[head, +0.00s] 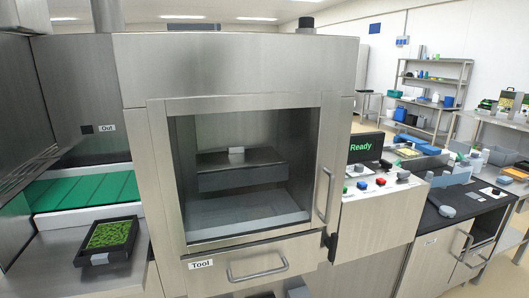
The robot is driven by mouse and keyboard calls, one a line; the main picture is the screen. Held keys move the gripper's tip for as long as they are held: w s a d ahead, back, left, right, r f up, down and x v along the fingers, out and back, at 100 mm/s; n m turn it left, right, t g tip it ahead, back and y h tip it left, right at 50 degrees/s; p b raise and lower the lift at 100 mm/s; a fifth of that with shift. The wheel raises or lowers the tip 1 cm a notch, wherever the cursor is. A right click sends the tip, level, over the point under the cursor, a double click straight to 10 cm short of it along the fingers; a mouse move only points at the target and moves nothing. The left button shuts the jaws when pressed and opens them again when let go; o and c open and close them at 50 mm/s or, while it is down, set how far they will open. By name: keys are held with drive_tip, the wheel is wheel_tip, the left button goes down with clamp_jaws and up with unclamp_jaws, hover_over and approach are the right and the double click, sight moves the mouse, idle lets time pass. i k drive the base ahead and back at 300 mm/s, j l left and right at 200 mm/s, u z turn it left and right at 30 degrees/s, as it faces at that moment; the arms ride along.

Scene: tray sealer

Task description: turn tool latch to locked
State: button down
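The tool drawer (240,276) is at the bottom of the steel sealer (235,70), with a "Tool" label (200,264) and a bar handle (258,274). A small dark latch-like piece (331,246) sits at the right end of the drawer, by the front edge of the control cabinet. It looks roughly upright, but it is too small to tell whether it is locked. My gripper is not in view.
Above the drawer is a windowed door with a vertical handle (325,195). A control panel with buttons (380,182) and a "Ready" screen (363,147) stands right of it. A black tray of green food (82,260) sits at left. A dark-topped counter (455,210) is at right.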

sight(332, 242)
drive_tip(key=i, duration=0.85)
drive_tip(key=l+z, duration=0.05)
drive_tip(key=l, duration=0.05)
